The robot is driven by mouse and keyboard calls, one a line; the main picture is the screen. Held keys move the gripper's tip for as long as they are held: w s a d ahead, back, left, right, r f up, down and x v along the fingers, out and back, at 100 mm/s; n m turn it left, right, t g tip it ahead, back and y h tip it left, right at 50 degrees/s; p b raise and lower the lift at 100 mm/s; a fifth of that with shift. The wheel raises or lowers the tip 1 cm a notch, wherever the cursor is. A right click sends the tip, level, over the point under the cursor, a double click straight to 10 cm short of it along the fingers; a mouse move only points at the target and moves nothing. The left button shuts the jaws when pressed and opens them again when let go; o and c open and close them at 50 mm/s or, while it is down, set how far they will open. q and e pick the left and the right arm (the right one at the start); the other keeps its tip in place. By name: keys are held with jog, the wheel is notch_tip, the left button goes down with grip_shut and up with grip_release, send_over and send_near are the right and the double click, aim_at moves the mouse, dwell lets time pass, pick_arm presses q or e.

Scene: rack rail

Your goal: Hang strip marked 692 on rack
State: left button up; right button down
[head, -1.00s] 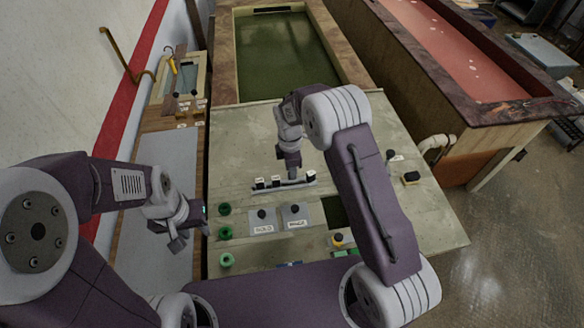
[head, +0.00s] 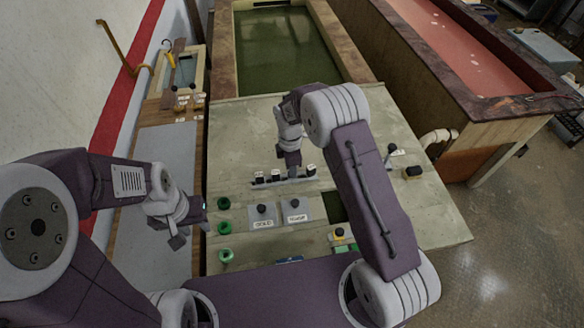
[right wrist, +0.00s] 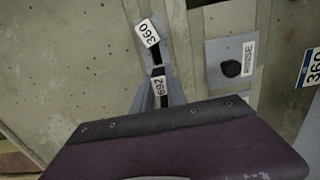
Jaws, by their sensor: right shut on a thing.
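The strip marked 692 (right wrist: 159,87) shows its white tag right in front of my right gripper in the right wrist view. My right gripper (head: 292,166) is over the grey rack rail (head: 285,181) on the bench and is shut on this strip; its fingertips are mostly hidden. A strip tagged 360 (right wrist: 147,32) is just beyond 692. In the head view its tag (head: 311,169) is right of my gripper, and two more tags (head: 259,177) are to the left. I cannot tell whether 692 bears on the rail. My left gripper (head: 190,235) looks open and empty, left of the green knobs.
Plates marked GOLD (head: 263,216) and RINSE (head: 296,211) with black knobs lie in front of the rail. Green knobs (head: 224,228) line the bench's left side. A blue-edged card reading 360 (right wrist: 313,68) lies nearby. A green bath (head: 285,50) is behind the bench.

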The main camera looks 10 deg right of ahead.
jog(key=shift+f, duration=0.4)
jog(key=c, duration=1.3)
grip_release()
jog(key=shift+o, duration=0.2)
notch_tip(320, 180, up, 7)
jog(key=p, duration=0.5)
jog(key=shift+r, duration=0.15)
